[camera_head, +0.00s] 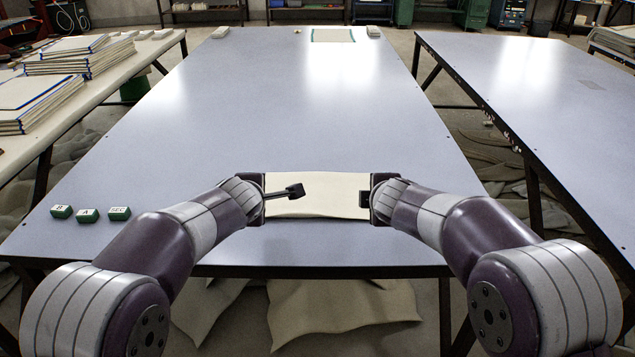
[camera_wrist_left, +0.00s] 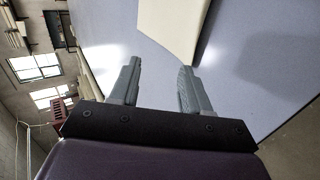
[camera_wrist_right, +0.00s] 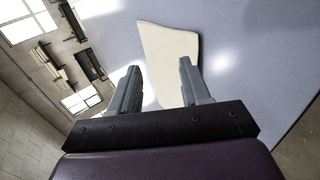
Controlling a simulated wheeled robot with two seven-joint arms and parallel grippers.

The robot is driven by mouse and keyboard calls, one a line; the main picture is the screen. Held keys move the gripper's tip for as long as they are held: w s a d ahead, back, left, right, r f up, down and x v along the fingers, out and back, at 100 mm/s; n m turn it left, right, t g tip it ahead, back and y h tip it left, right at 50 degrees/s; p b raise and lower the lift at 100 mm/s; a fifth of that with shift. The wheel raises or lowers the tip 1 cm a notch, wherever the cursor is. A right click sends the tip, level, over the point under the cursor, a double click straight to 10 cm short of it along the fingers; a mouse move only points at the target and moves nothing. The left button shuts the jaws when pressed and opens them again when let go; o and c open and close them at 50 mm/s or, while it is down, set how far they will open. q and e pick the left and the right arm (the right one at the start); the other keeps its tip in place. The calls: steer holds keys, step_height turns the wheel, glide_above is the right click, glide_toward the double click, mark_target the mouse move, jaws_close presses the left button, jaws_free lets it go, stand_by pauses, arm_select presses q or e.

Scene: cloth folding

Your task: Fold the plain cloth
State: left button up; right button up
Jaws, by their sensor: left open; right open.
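The plain cream cloth (camera_head: 325,194) lies on the grey-blue table (camera_head: 300,110) near its front edge, as a wide, short strip between my two grippers. Its left and right ends are partly hidden by my wrists. My left gripper (camera_head: 292,191) is at the cloth's left end; in the left wrist view, its open fingers (camera_wrist_left: 158,88) are apart with the cloth (camera_wrist_left: 175,25) beyond them. My right gripper (camera_head: 366,196) is at the right end; in the right wrist view, its open fingers (camera_wrist_right: 158,85) are empty, with the cloth (camera_wrist_right: 170,60) ahead and between them.
Small green blocks marked B (camera_head: 61,211), A (camera_head: 87,215) and SEC (camera_head: 119,213) stand at the table's front left. A flat cloth piece (camera_head: 333,35) lies at the far end. Another table (camera_head: 540,100) stands to the right. The table's middle is clear.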

arm_select(q)
steer(key=s+r, duration=0.1)
steer(key=r, duration=0.1)
steer(key=s+r, duration=0.2)
steer(key=shift+s+r, duration=0.1)
steer(key=shift+s, duration=0.15)
arm_select(e)
steer(key=s+r, duration=0.1)
steer(key=r, duration=0.1)
steer(key=s+r, duration=0.2)
steer(key=shift+s+r, duration=0.1)
steer(key=shift+s, duration=0.15)
